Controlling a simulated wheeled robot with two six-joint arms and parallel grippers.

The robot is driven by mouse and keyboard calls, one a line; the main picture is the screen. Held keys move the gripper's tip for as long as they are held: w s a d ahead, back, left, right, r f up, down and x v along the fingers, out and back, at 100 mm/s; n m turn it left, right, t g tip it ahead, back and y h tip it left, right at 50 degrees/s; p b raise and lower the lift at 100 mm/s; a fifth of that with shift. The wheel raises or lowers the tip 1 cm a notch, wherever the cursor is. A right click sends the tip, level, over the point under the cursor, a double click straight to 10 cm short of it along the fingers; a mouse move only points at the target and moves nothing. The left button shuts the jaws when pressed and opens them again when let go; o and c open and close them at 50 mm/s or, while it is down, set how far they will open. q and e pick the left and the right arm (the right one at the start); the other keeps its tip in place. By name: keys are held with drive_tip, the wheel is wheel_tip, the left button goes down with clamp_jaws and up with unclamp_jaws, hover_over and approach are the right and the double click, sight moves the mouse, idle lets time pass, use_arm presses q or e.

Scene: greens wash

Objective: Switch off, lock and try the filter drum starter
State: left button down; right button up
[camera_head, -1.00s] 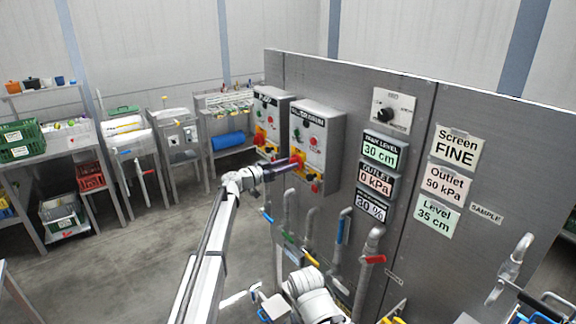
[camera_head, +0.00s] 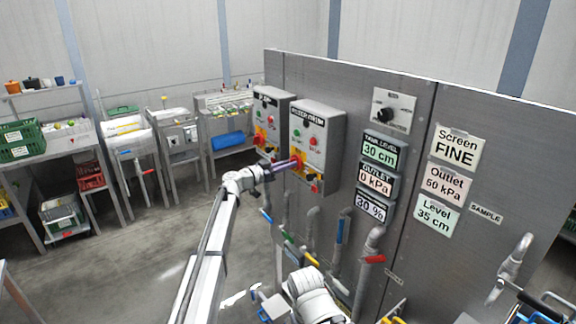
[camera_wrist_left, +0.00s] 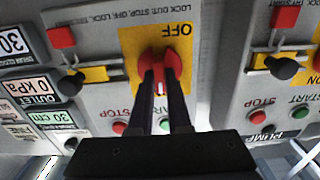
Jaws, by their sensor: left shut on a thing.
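The filter drum starter (camera_head: 318,128) is the grey box on the panel, the right one of two. Its red rotary handle (camera_wrist_left: 172,62) sits on a yellow plate (camera_wrist_left: 132,52); the word OFF shows inverted beside it in the left wrist view. My left gripper (camera_head: 295,164) is shut on this handle, its two dark fingers (camera_wrist_left: 165,82) either side of it. A red block (camera_wrist_left: 60,37) and a black knob (camera_wrist_left: 72,83) on a yellow strip are on the same box. A red stop button (camera_wrist_left: 120,128) is beside the fingers; a green start button (camera_wrist_left: 165,125) shows between them. My right gripper is not in view.
The pump starter (camera_head: 268,115) stands close beside, with its own black knob (camera_wrist_left: 285,67). Tank level, outlet and percent displays (camera_head: 380,152) are to the right. Pipes with coloured valve handles (camera_head: 340,229) stand below.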

use_arm(q)
drive_tip(key=shift+n, duration=0.4)
drive_tip(key=shift+w+a+f+n, duration=0.1)
drive_tip(key=shift+n, duration=4.1)
drive_tip(key=shift+w+a+f+n, duration=0.1)
drive_tip(key=shift+n, duration=4.4)
drive_tip(key=c, duration=0.9)
unclamp_jaws()
drive_tip(key=shift+o, duration=0.2)
drive_tip(key=shift+s, duration=0.1)
drive_tip(key=v, duration=0.7)
drive_tip(key=shift+s+a, duration=0.2)
drive_tip(key=shift+a, duration=0.05)
